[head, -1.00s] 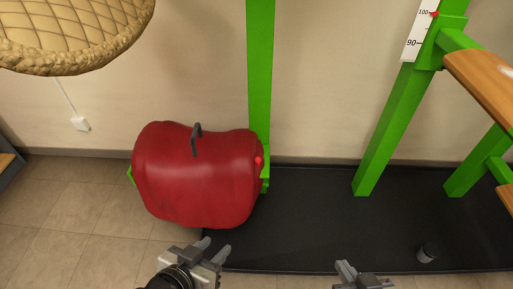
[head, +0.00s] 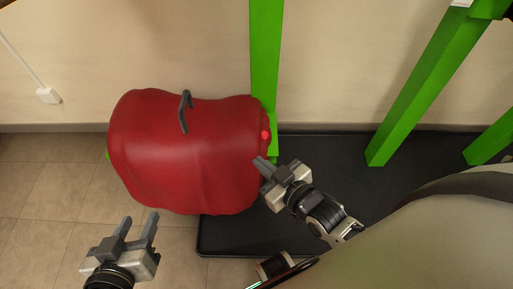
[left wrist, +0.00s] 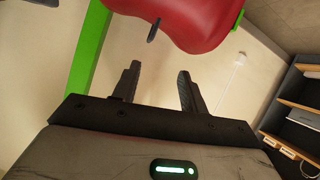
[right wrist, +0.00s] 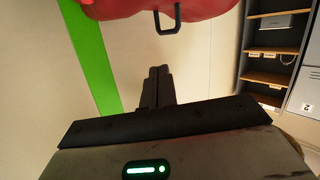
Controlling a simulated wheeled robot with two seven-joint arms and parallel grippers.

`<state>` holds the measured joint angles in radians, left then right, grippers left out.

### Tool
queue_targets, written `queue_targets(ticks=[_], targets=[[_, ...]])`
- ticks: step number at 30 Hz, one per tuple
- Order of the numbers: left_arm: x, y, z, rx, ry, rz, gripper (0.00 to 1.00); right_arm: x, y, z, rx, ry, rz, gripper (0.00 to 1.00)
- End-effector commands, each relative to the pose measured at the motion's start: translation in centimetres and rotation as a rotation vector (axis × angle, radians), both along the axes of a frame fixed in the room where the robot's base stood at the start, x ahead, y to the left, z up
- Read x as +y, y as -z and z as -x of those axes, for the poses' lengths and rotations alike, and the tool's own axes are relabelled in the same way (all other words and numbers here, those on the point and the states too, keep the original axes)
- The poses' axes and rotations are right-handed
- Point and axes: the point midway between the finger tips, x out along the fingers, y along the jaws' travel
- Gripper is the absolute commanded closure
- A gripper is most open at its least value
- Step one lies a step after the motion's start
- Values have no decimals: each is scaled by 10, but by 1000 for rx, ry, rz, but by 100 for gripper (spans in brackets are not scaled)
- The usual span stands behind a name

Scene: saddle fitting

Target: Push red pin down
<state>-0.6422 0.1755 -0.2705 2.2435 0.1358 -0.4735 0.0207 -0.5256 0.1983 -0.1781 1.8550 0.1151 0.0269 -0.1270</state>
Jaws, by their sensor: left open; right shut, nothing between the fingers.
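The small red pin (head: 265,134) shows in the head view at the right end of the red padded saddle body (head: 190,160), by the green post (head: 265,60). My right gripper (head: 264,164) is shut and empty. Its tips appear just below the pin in the picture, with a visible gap; the depth between them is unclear. In the right wrist view its closed fingers (right wrist: 158,74) point toward the red body, and I cannot make out the pin clearly. My left gripper (head: 138,222) is open and empty, below and left of the red body.
A dark handle (head: 185,110) stands on top of the red body. A black mat (head: 320,150) lies on the tiled floor to the right. A green slanted leg (head: 420,90) rises at the right. Shelves (right wrist: 272,60) show in the right wrist view.

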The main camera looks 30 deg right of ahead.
Motion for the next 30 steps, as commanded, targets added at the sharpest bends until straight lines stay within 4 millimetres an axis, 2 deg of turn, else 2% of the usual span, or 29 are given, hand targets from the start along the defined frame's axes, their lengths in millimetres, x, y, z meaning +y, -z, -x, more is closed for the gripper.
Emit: queue_targets(ticks=[1, 3, 6, 10, 15, 20, 30], targets=[[-5, 36, -3, -25, 12, 25, 57, -12, 48, -14, -83, 3, 31, 100], [-12, 47, -5, -53, 27, 56, 57, -27, 71, -28, -200, 14, 69, 100], [-20, 60, -6, -86, 46, 99, 57, -47, 96, -42, -348, 32, 119, 100], [-28, 69, -6, -117, 69, 140, 57, -68, 113, -51, -492, 60, 171, 100], [-33, 70, -5, -135, 84, 165, 57, -83, 118, -56, -588, 83, 206, 100], [-34, 67, -6, -140, 86, 179, 57, -83, 111, -68, -605, 86, 210, 100], [-38, 65, -7, -152, 84, 247, 57, -72, 90, -133, -605, 86, 208, 100]])
